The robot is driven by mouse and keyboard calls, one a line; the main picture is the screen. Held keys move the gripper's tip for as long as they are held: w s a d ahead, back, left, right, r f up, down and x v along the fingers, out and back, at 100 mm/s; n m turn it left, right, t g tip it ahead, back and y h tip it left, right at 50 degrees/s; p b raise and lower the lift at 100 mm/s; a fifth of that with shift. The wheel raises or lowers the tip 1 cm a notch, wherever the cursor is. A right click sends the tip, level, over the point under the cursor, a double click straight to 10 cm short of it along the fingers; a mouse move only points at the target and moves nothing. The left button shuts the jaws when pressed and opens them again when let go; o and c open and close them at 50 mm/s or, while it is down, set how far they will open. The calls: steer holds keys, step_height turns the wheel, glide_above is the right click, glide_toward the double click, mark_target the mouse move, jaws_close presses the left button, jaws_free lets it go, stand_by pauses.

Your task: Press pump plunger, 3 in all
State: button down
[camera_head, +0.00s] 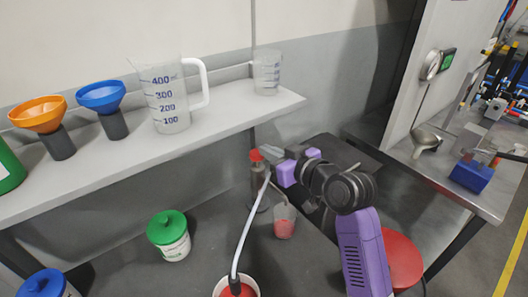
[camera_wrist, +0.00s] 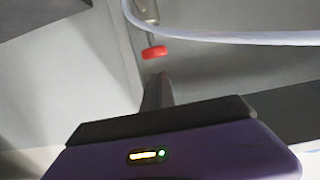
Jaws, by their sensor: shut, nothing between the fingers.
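The pump (camera_head: 257,186) is a grey metal cylinder standing on the lower surface, with a red plunger knob (camera_head: 256,155) on top. The knob also shows in the wrist view (camera_wrist: 155,53), with a thin rod running from it to the pump body (camera_wrist: 146,12). My gripper (camera_head: 268,151) is shut and empty, its fingertips close to the right of the knob in the head view. In the wrist view the fingertips (camera_wrist: 162,76) point at the knob with a small gap showing; I cannot tell the exact depth between them.
A pale hose (camera_head: 248,222) runs from the pump to a bucket of red liquid (camera_head: 222,289). A small cup with red liquid (camera_head: 284,222) stands beside the pump. The shelf (camera_head: 220,128) above holds a measuring jug (camera_head: 165,95), a beaker (camera_head: 267,72) and funnels. A green-lidded jar (camera_head: 170,238) stands left.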

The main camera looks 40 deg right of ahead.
steer(key=b+v, duration=0.1)
steer(key=v, duration=0.5)
steer(key=shift+s+r, duration=0.15)
steer(key=shift+s, duration=0.15)
stand_by(0.5)
